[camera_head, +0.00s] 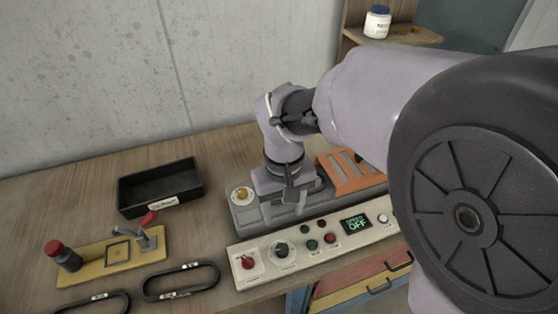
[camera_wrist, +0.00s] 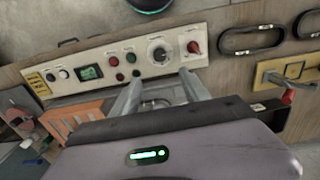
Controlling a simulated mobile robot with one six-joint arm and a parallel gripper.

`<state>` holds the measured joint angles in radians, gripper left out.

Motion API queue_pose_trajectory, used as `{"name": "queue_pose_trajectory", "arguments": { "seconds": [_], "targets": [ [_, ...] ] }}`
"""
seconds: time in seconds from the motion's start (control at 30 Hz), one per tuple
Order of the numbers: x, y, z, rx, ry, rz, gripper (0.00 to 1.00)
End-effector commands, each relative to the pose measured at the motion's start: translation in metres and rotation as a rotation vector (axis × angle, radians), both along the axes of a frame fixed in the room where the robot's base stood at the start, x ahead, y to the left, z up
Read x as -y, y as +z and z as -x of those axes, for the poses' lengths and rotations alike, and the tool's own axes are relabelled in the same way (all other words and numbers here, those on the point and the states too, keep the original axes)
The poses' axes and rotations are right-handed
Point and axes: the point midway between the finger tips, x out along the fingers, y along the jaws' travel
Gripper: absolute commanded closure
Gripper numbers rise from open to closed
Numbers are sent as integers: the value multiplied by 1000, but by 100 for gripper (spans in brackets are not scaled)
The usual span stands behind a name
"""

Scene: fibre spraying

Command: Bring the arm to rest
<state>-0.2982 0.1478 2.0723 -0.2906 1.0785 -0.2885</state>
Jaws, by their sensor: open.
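My arm reaches in from the right side of the head view and bends down over the workbench. My gripper (camera_head: 283,213) points down above a grey metal fixture (camera_head: 242,216) just behind the white control panel (camera_head: 263,268). In the wrist view my gripper (camera_wrist: 160,92) shows two grey fingers spread apart, with nothing between them. The control panel (camera_wrist: 110,82) lies beyond the fingertips there. Whether the fingers touch the fixture is hard to tell. Part of the fixture is hidden behind my gripper.
The panel's display (camera_head: 356,224) reads OFF. An orange rack (camera_head: 350,172) stands right of my gripper. A black tray (camera_head: 160,187), a yellow board (camera_head: 100,262) with a red-handled clamp, and black carabiner-like loops (camera_head: 181,281) lie left. A white jar (camera_head: 377,22) sits on a shelf.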

Motion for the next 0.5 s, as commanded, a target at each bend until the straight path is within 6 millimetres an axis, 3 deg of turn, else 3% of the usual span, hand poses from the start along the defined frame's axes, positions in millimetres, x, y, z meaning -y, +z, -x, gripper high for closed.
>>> {"name": "queue_pose_trajectory", "arguments": {
  "seconds": [0.37,0.5],
  "targets": [
    [0,-1,0,2,-2,-1,46],
    [20,19,19,92,-135,-64,46]
  ]
}}
